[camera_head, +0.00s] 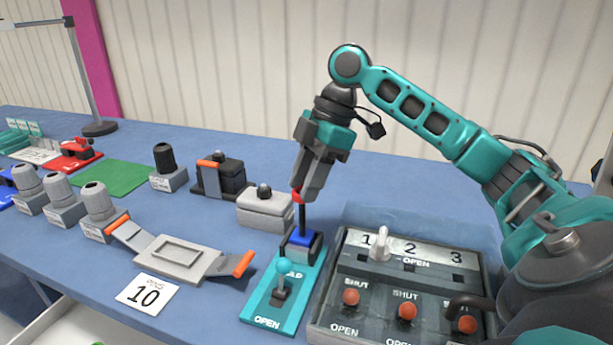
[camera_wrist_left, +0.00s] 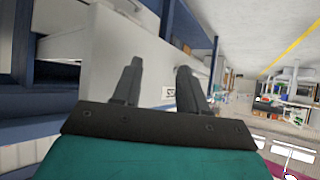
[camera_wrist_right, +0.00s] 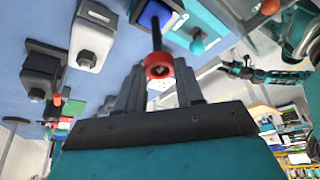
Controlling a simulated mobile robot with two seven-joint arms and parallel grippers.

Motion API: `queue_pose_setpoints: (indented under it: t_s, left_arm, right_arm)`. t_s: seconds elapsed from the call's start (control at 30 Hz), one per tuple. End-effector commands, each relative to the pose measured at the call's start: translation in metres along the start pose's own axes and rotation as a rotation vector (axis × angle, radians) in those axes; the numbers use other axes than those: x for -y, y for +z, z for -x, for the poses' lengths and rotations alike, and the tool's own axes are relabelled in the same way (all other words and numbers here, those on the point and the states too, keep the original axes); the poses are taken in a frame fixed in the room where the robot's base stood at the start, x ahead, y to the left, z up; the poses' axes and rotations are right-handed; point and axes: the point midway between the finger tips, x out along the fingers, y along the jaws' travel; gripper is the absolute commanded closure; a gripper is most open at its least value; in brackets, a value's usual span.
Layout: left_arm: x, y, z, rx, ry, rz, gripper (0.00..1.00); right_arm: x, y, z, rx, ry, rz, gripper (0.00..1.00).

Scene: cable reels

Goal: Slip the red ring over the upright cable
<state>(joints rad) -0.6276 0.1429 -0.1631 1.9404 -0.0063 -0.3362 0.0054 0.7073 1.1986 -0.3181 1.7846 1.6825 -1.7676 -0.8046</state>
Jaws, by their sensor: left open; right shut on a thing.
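The red ring (camera_head: 298,196) is between the fingertips of my right gripper (camera_head: 303,192), which points down and is shut on it. The upright cable (camera_head: 303,220) is a thin dark rod rising from a blue block (camera_head: 301,241) in a dark holder. Its top meets the ring. In the right wrist view, the ring (camera_wrist_right: 158,65) faces the camera with a dark hole, and the cable (camera_wrist_right: 156,36) runs behind it to the blue block. I cannot tell whether the cable tip is inside the ring. My left gripper (camera_wrist_left: 160,82) is open and empty, away from the table.
A switch panel (camera_head: 385,275) is close on the right. A white-grey box (camera_head: 265,206) and a grey tray with orange handles (camera_head: 178,257) are on the left. A number 10 card (camera_head: 147,293) lies in front.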

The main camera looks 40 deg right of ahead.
Motion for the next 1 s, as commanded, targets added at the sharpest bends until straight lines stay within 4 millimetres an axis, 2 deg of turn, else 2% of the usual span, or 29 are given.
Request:
queue_pose_setpoints:
  t_s: [0.2, 0.47, 0.5, 0.8, 1.0]
  left_arm:
    - [0.0001, 0.0033, -0.0024, 0.0, 0.0, 0.0, 0.57]
    - [0.0003, 0.0027, -0.0024, -0.001, -0.001, 0.0, 0.57]
    - [0.0004, 0.0025, -0.0025, -0.001, -0.001, 0.0, 0.57]
    - [0.0008, 0.0007, -0.0033, -0.005, -0.001, -0.001, 0.57]
    - [0.0008, 0.0006, -0.0033, -0.005, -0.001, -0.001, 0.57]
  right_arm:
    - [-0.0001, 0.004, -0.0092, 0.0, 0.001, 0.0, 0.91]
    - [-0.0002, 0.0042, -0.0096, 0.0, 0.001, 0.001, 0.91]
    - [-0.0002, 0.0042, -0.0096, 0.0, 0.001, 0.001, 0.62]
    - [-0.0002, 0.0041, -0.0095, 0.0, 0.001, 0.001, 0.34]
    - [-0.0002, 0.0041, -0.0094, 0.0, 0.001, 0.001, 0.34]
